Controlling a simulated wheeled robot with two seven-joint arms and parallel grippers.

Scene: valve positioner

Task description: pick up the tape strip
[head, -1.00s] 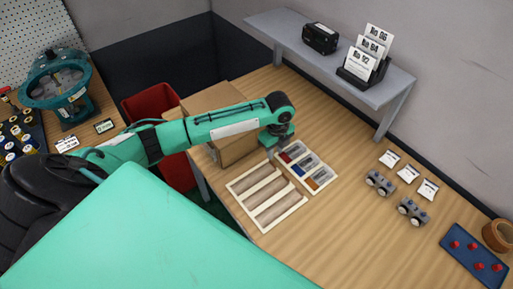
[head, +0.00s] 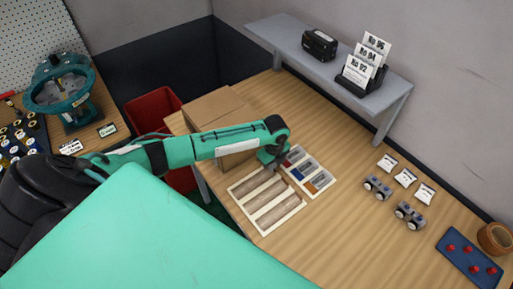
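I cannot pick out a tape strip for certain. My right gripper is out of view.
A cardboard box (head: 207,108) stands behind my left forearm. A shelf (head: 284,33) carries a black device (head: 320,44) and a card holder (head: 363,77). Grey fittings (head: 377,187), a blue board with red knobs (head: 462,262) and a brown ring (head: 495,238) lie right. Mid-bench is clear.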

